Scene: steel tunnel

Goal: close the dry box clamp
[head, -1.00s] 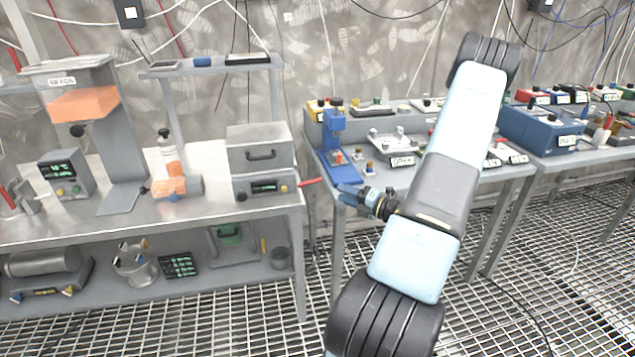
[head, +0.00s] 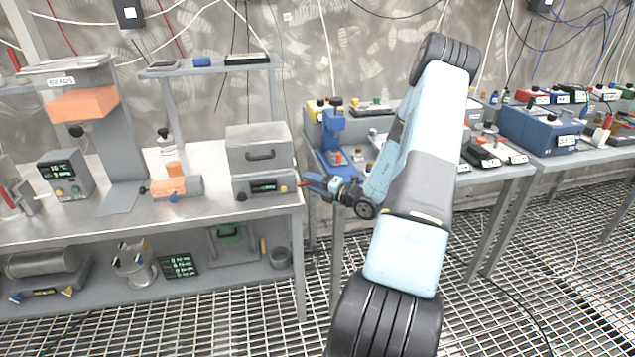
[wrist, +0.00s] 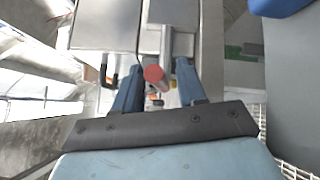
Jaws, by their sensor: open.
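The dry box (head: 258,147) is a grey metal box with a handle on its front. It sits at the right end of the left bench, on a base with a small display. The clamp is a red-tipped lever (head: 302,184) that sticks out from the right side of the box. In the wrist view the round red end of the lever (wrist: 153,73) lies between the two fingers. My gripper (head: 312,183) is open at the lever, and it also shows in the wrist view (wrist: 160,80). I cannot tell whether either finger touches the lever.
A blue press-like stand (head: 333,135) is on the bench behind my gripper. An orange-topped cylinder (head: 175,187) and a bead hopper (head: 85,104) stand to the left on the same bench. There is a gap between the two benches over the grating floor (head: 480,315).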

